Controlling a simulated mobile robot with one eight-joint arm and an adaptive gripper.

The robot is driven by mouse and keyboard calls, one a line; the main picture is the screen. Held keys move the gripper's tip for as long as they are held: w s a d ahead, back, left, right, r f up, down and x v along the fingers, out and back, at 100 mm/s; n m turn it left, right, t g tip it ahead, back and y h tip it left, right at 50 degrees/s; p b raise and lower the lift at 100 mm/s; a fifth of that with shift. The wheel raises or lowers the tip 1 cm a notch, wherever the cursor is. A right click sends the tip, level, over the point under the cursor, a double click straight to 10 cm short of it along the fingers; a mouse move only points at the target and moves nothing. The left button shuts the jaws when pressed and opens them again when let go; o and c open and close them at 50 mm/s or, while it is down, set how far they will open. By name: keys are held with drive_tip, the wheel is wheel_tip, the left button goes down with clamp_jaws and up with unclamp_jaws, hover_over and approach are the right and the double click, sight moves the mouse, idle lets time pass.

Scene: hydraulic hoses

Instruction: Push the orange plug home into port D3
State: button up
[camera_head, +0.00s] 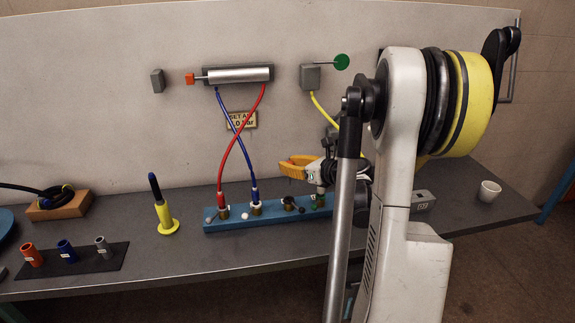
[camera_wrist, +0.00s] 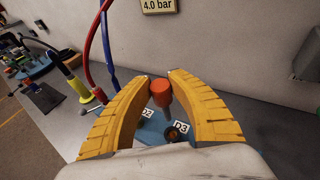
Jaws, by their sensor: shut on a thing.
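The orange plug (camera_wrist: 161,92) is between the tips of my gripper (camera_wrist: 166,84) in the wrist view, with a grey stem below it. My gripper's yellow fingers are shut on it. The D3 label (camera_wrist: 181,127) and a brownish port (camera_wrist: 171,134) beside it show on the blue manifold below the plug. The plug looks above the port and apart from it, though the exact gap is hard to judge. In the head view, my gripper (camera_head: 284,166) is above the right half of the blue manifold (camera_head: 240,224); the plug cannot be made out there.
A red hose (camera_head: 221,180) and a blue hose (camera_head: 249,170) run from the wall cylinder (camera_head: 238,75) to the manifold's left ports. A yellow hose (camera_head: 322,112) hangs behind my gripper.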

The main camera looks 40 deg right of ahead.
sight(290, 180)
wheel_tip(290, 180, down, 6)
drive_tip(key=b, duration=0.5)
drive_tip(key=shift+f+b, duration=1.9)
drive_tip(key=shift+b, duration=0.3)
idle(1.6)
drive_tip(key=o, duration=1)
drive_tip(key=shift+r, duration=0.1)
drive_tip(key=v, duration=1.2)
